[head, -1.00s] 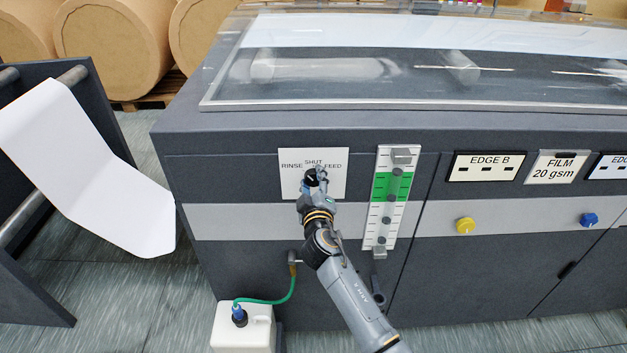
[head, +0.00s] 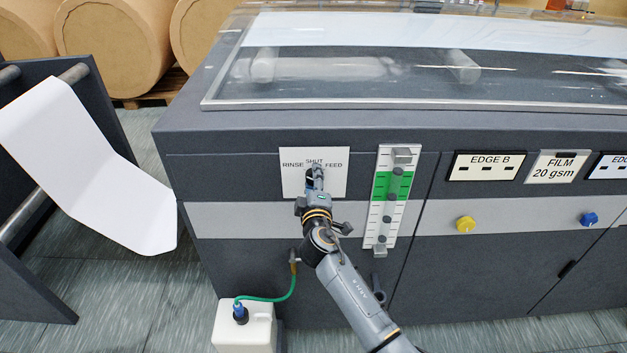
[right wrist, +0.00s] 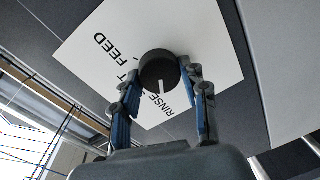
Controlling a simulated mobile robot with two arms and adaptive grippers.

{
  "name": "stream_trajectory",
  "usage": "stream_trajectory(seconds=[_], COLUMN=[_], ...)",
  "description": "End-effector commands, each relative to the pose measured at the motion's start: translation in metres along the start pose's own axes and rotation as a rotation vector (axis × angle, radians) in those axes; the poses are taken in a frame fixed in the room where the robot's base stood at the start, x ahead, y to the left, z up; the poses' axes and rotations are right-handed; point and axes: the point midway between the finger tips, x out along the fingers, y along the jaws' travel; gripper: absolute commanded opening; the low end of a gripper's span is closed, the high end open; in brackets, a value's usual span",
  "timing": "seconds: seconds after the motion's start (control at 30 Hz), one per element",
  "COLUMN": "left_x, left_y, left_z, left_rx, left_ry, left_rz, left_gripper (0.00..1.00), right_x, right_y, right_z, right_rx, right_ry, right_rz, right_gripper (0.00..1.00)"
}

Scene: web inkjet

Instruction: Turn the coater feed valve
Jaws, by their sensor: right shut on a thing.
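The coater feed valve is a round black knob (right wrist: 158,68) with a white pointer mark, on a white plate (head: 334,185) lettered RINSE, SHUT and FEED. In the right wrist view the mark points down, toward the word RINSE; SHUT is mostly hidden behind the knob and a finger. My right gripper (right wrist: 164,84) has its fingers on either side of the knob and is shut on it. In the head view the right gripper (head: 315,182) covers most of the knob. My left gripper is not in view.
A green-and-white gauge (head: 392,215) stands just right of the plate. Below are a white jug (head: 245,330) and a green hose (head: 272,299). A yellow knob (head: 465,225) and a blue knob (head: 589,219) are farther right. A paper web (head: 85,165) hangs at left.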

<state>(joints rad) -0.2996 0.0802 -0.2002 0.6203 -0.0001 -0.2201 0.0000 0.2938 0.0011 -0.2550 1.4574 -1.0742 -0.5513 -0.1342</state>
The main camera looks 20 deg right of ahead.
Motion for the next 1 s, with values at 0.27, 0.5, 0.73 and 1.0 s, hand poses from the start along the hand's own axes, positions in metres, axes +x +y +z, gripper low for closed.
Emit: stream_trajectory(seconds=[0.27,0.5,0.73,1.0], left_x=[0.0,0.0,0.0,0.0], left_y=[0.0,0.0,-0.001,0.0], left_z=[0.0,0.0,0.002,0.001], left_rx=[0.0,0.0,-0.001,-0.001], left_ry=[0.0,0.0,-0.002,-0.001], left_rz=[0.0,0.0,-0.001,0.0], left_gripper=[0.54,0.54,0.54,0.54], right_x=[0.0,0.0,-0.009,-0.062], right_y=[-0.001,0.0,-0.002,-0.002], right_z=[0.001,0.0,0.0,0.001], right_rx=[-0.003,-0.001,0.0,0.001], right_ry=[-0.001,0.0,0.0,-0.001], right_rz=[-0.001,0.0,-0.001,-0.003], right_gripper=[0.62,0.67,0.67,0.67])
